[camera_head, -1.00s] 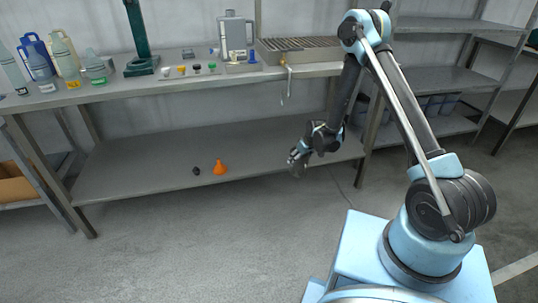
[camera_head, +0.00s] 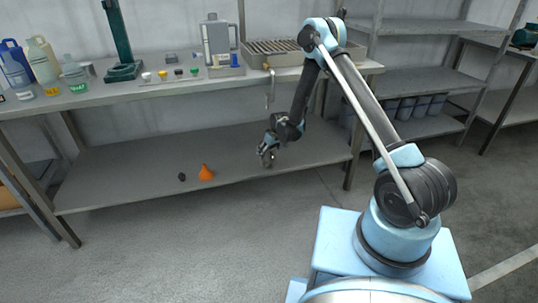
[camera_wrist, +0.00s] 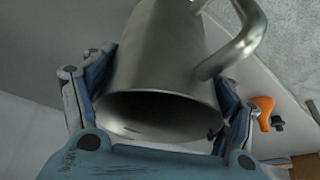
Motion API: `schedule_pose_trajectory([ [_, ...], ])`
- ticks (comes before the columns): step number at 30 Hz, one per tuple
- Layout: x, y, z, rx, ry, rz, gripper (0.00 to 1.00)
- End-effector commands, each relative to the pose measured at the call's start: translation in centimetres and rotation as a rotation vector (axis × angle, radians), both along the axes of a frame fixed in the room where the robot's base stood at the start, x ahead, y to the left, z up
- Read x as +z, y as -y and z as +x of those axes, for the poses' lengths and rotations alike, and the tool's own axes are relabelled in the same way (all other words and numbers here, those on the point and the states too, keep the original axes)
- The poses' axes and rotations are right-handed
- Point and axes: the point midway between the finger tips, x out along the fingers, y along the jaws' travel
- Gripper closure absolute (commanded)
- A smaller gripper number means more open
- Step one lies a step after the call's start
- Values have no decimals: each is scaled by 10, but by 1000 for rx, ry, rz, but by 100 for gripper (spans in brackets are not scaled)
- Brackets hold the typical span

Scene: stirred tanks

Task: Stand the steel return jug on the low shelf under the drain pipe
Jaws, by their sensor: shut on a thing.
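The steel return jug (camera_wrist: 165,60) fills the middle of the wrist view, its dark open mouth toward the camera and its handle to the upper right. My gripper (camera_wrist: 160,105) is shut on it, one finger on each side. In the head view my gripper (camera_head: 266,155) is at the front part of the low shelf (camera_head: 120,180), below the drain pipe (camera_head: 270,90) that hangs from the grated tray. The jug is hard to make out there, so I cannot tell whether its base touches the shelf.
An orange funnel (camera_head: 206,173) and a small black object (camera_head: 182,177) are on the low shelf, left of my gripper. Bottles, small coloured pieces and a grey jug (camera_head: 219,42) stand on the bench above. The shelf's left part is clear.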

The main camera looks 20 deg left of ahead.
Motion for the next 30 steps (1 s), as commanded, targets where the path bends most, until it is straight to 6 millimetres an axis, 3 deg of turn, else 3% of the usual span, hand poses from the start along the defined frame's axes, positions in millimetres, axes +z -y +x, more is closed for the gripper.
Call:
schedule_pose_trajectory([
  [8, 0, -3, 11, -13, 0, 0, 50],
  [17, -34, -2, 12, -15, 0, 0, 50],
  [28, -37, 1, 13, -18, 0, 0, 50],
  [29, -37, 1, 13, -18, 0, 0, 15],
  [30, -36, 1, 13, -18, 0, 0, 6],
])
